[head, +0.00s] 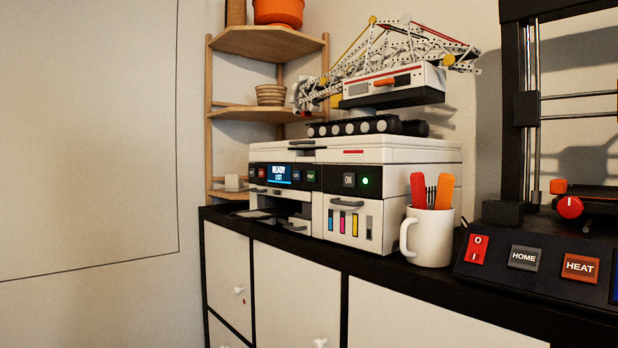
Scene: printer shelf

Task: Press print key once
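A white printer (400,160) stands on the black top of a cabinet. Its dark front panel holds a lit blue display (281,174) that reads READY on its top line. A small dark key (310,176) just right of the display bears greenish lettering that may be PRINT, too small to read surely. Another small key (297,175) sits between it and the display. Further right are an ON key (349,180) and a lit green light (365,181). Neither of my grippers is in view, and nothing touches the panel.
A crane model (390,85) stands on top of the printer. A white mug (430,236) with red and orange tools stands in front of its right end. A machine with HOME (523,257) and HEAT keys is at right. A wooden corner shelf (265,42) stands behind left.

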